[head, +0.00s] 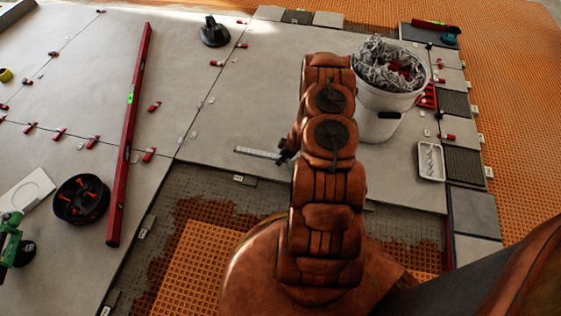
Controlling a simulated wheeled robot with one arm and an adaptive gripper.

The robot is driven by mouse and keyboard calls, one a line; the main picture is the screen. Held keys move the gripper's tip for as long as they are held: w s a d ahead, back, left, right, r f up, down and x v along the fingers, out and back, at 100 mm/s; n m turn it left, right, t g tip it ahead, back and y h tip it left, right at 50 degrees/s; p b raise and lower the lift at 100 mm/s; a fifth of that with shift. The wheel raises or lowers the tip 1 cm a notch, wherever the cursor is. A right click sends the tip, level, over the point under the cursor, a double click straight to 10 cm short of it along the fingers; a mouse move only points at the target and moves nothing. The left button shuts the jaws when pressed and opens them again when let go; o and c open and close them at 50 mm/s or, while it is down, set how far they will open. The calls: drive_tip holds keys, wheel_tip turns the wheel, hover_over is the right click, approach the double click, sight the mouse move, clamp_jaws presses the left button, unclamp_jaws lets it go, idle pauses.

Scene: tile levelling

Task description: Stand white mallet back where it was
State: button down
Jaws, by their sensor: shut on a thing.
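I cannot make out the white mallet in the head view. My arm rises through the middle of the picture and hides what is behind it. Only a dark part of my gripper (285,153) shows at the left side of my arm, over the large grey tiles. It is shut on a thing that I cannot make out. A pale, flat strip with fine marks (256,152), like a ruler, reaches left from beside the gripper. I cannot tell whether it touches the gripper or lies on the tile.
A white bucket (378,125) full of grey scraps stands right of my arm. A long red level (131,130) lies at left, near a black round tray (81,199). A black suction lifter (214,32) stands at the back. A white tray (430,161) lies right. Orange matting (205,262) is exposed in front.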

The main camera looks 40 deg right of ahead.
drive_tip(key=shift+f, duration=0.55)
drive_tip(key=shift+r, duration=0.1)
drive_tip(key=c, duration=1)
unclamp_jaws()
